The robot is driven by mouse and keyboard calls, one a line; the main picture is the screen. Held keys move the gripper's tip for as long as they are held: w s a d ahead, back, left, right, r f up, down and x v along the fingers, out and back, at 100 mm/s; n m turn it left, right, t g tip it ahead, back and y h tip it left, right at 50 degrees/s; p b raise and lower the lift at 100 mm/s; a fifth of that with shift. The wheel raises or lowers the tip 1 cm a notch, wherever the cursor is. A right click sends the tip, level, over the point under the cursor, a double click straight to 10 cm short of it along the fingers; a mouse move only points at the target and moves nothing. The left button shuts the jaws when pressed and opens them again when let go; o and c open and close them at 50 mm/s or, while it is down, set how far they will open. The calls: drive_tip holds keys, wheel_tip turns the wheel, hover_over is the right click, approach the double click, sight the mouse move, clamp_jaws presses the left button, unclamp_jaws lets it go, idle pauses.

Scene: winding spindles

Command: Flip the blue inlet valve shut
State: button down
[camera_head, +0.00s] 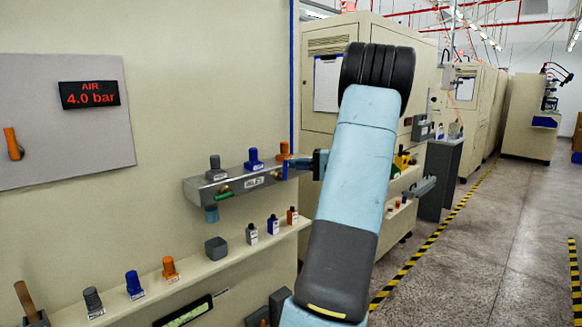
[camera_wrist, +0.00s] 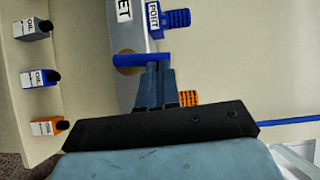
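The blue inlet valve lever (camera_head: 285,171) is at the right end of a grey manifold bearing an INLET label (camera_head: 254,182). In the wrist view the blue lever (camera_wrist: 142,60) is a straight bar over a brass-coloured fitting (camera_wrist: 127,62), lying across the picture. My gripper (camera_wrist: 157,68) has its narrow fingers close together, with their tips at the lever's free part; whether they touch it is unclear. In the head view my gripper (camera_head: 304,163) comes from the right, beside the lever. The arm hides part of the wall behind it.
Grey (camera_head: 216,168), blue (camera_head: 254,159) and orange (camera_head: 284,151) plugs stand on the manifold. A display (camera_head: 89,94) reads AIR 4.0 bar. A shelf (camera_head: 207,268) below holds small bottles, caps and a cup (camera_head: 216,248). The aisle at right is clear.

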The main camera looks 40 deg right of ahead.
drive_tip(key=shift+w+a, duration=0.1)
idle(0.4)
drive_tip(key=w+d+v, duration=0.1)
drive_tip(key=d+v, duration=0.1)
drive_tip(key=v, duration=1.1)
drive_tip(key=shift+w+d+f, duration=0.2)
drive_tip(key=shift+w+f, duration=0.1)
drive_tip(key=shift+f, duration=0.15)
drive_tip(key=shift+a, duration=0.1)
